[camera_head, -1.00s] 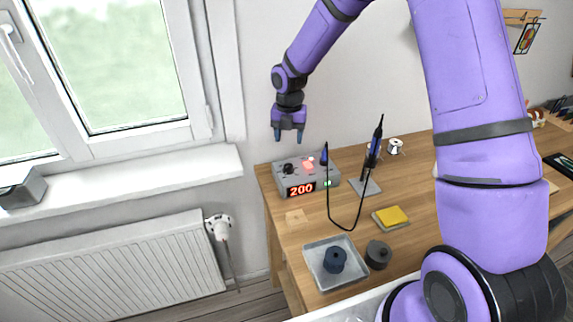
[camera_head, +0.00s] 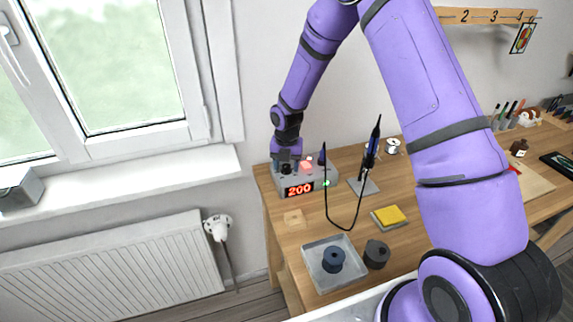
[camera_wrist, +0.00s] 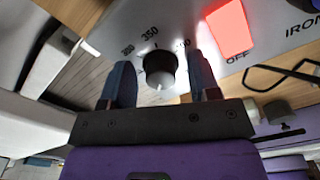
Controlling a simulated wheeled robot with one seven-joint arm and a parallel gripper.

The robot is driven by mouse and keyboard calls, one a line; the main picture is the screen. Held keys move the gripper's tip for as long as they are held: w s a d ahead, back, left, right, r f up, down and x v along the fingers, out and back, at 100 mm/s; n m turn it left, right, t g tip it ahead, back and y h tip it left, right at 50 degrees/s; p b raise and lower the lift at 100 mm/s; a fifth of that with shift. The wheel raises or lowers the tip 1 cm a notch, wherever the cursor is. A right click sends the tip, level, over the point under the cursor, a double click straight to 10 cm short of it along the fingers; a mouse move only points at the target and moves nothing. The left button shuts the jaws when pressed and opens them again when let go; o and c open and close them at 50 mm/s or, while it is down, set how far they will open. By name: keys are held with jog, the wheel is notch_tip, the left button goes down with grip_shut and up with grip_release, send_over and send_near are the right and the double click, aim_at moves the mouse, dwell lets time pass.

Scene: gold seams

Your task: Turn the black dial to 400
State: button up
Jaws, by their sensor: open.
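The black dial (camera_wrist: 159,66) sits on the grey soldering station and shows in the wrist view with a white mark at its lower edge. Around it I read 350 at the top; the labels beside it are partly hidden by my fingers. My gripper (camera_head: 286,163) is open and lowered over the dial, with one finger on either side of it. In the wrist view gaps show between the dial and both fingers. The station (camera_head: 318,176) has a red display (camera_head: 300,190) reading 200. The dial is mostly hidden by the fingers in the head view.
A lit red switch (camera_wrist: 229,27) marked OFF is close to the right finger. A soldering iron in its stand (camera_head: 371,150), with a black cable, stands right of the station. A yellow sponge (camera_head: 390,215) and a metal tray (camera_head: 318,243) lie nearer the front.

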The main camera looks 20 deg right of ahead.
jog(key=c, duration=0.9)
